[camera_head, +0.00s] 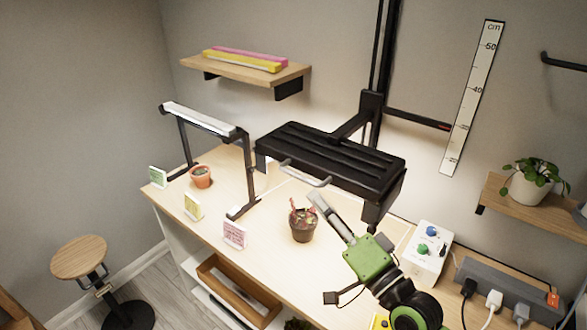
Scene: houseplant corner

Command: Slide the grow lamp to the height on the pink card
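The grow lamp (340,155) is a wide black ribbed panel on an arm from a black wall post (376,60). A grey bar handle (300,174) runs along its front edge. A red-tipped pointer (430,122) reaches right to the wall scale (474,88), meeting it below the 40 mark. The pink card (234,235) stands at the table's front edge; its writing is too small to read. My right gripper (317,197), with a green body, points up-left, its fingertips just below the handle's right end. Its fingers overlap, so their opening is unclear. My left gripper is out of view.
A potted plant (303,221) stands below the lamp, beside my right gripper. A white lamp stand (203,119), an orange pot (201,177), yellow (193,206) and green (157,176) cards are left. A white control box (428,249) and power strip (508,286) are right.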

